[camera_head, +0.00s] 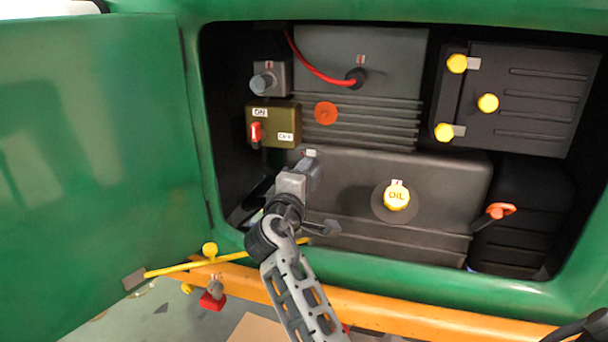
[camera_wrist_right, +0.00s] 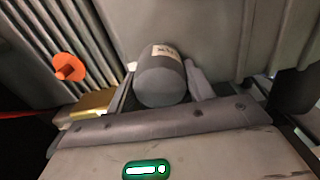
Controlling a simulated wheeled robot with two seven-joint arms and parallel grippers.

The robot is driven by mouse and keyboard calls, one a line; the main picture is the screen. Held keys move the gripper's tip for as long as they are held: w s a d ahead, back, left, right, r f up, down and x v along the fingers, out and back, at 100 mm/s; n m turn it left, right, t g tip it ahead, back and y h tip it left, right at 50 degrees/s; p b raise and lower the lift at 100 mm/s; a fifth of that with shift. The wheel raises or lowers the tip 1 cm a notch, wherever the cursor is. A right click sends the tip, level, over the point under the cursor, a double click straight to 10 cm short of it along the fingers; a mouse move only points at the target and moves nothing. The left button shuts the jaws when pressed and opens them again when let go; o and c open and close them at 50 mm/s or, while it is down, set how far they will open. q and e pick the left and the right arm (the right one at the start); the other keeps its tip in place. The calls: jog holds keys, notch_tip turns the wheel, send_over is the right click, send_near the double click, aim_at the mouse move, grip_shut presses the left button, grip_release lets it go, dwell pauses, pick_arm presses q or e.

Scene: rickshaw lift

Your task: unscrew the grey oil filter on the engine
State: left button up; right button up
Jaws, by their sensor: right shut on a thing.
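The grey oil filter (camera_head: 311,168) sticks out of the left side of the grey engine block (camera_head: 445,195), a small label on its top. In the right wrist view the filter (camera_wrist_right: 160,84) is a grey cylinder with a pale label at its far end. My right gripper (camera_head: 298,180) comes up from below and is shut on the filter, one finger on each side. My left gripper is not in view.
A green door (camera_head: 95,150) stands open at the left. A yellow rod (camera_head: 180,268) crosses below the bay. Nearby are a yellow oil cap (camera_head: 397,196), an olive switch box (camera_head: 283,125), an orange disc (camera_head: 326,113) and an orange-handled lever (camera_head: 499,210).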

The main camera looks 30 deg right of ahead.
jog(key=shift+d+r+n+p, duration=0.15)
jog(key=shift+r+n+p, duration=0.2)
jog(key=shift+n+p, duration=0.6)
jog(key=shift+p, duration=0.45)
jog(key=shift+f+n, duration=0.1)
jog(key=shift+n, duration=0.15)
